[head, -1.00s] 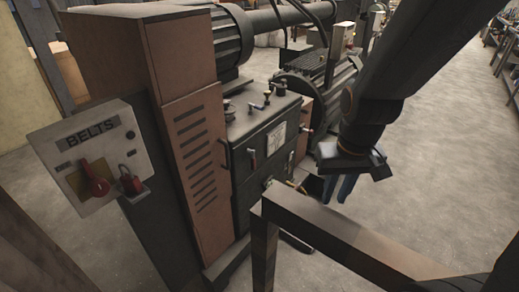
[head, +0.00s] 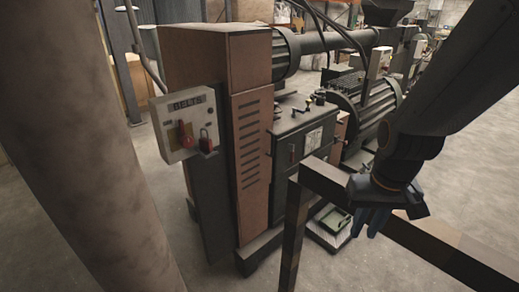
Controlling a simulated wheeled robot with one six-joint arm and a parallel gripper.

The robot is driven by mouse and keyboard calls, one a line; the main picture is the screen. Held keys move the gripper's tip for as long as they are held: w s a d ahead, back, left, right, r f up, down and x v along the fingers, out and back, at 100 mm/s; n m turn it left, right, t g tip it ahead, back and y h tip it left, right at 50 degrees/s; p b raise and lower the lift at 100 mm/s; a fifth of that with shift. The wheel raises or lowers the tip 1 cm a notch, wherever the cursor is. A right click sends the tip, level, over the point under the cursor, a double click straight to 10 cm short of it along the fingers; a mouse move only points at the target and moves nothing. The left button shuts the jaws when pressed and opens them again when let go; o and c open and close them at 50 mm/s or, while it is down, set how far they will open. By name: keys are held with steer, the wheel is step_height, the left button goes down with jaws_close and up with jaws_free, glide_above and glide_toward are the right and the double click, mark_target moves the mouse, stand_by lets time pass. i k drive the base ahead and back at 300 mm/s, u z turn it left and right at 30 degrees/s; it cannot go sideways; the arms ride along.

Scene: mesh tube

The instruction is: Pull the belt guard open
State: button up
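The belt guard (head: 250,150) is a brown upright panel with a column of dark slots, on the front of a tall brown cabinet. It looks closed, with a dark handle at its right edge. A grey box marked BELTS (head: 186,122) on the cabinet's side carries a red rotary switch (head: 185,134) and a red padlock (head: 206,142). My gripper (head: 368,222) hangs to the right of the guard, well apart from it, with blue fingers pointing down. The fingers look apart, with nothing seen between them. A dark rail passes near it.
A thick pillar (head: 85,150) fills the left. A dark frame with a post (head: 292,235) and top rail stands between me and the machine. A green tray (head: 335,220) lies low beyond it.

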mark_target(252, 111)
steer(key=u, duration=0.45)
steer(key=i, duration=1)
